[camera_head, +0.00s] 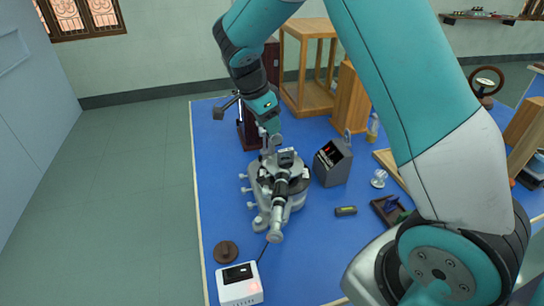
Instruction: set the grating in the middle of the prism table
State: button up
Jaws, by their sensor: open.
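The grey spectrometer (276,205) stands on the blue bench, with its telescope tube pointing toward the front. Its prism table (287,165) is at the top middle, partly hidden by the tube and by my gripper. A small dark piece (287,156) shows there; I cannot tell whether it is the grating or part of the instrument. I cannot pick out the grating for sure anywhere else. My gripper (268,146) points down just above the back left part of the spectrometer. It is open, and its fingers are small and hard to make out.
A dark grey box with a red display (333,162) stands close right of the spectrometer. A white box (239,285) and a brown round piece (226,252) lie in front. Wooden frames (308,68) stand behind. A dark tray (388,210) lies right. The left floor is clear.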

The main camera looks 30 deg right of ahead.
jog(key=s+a+r+n+y, duration=0.4)
jog(key=s+a+n, duration=0.5)
jog(key=s+n, duration=0.4)
jog(key=s+a+r+n+y, duration=0.4)
jog(key=s+a+r+n, duration=0.3)
jog(key=s+n, duration=0.6)
jog(key=shift+s+a+t, duration=0.4)
jog(key=shift+s+a, duration=0.5)
jog(key=shift+s, duration=0.25)
